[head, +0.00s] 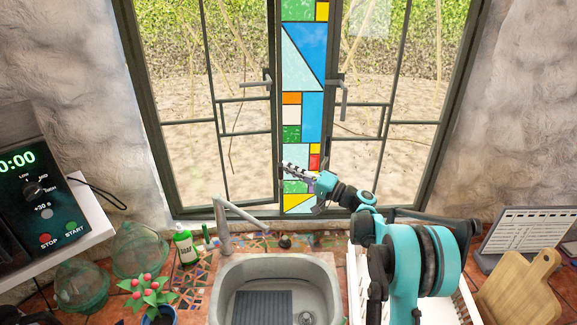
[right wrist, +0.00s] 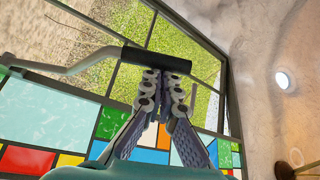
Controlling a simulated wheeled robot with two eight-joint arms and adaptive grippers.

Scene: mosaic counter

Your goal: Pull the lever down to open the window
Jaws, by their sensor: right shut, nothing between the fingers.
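The window has two grey levers. The left lever (head: 256,82) sticks out sideways to the left; the right lever (head: 343,98) has its end hanging down. My right gripper (head: 286,166) is in front of the stained-glass strip, lower in the picture than both levers, and is shut and empty. In the right wrist view its closed fingertips (right wrist: 163,76) overlap the dark grip of a lever (right wrist: 150,58); I cannot tell whether they touch or which lever it is. My left gripper is out of view.
Below the window are a sink (head: 325,275) and faucet (head: 225,220). A green soap bottle (head: 185,246), plant (head: 150,293) and glass domes (head: 138,249) stand left. A white rack (head: 465,305) and cutting board (head: 518,290) are right.

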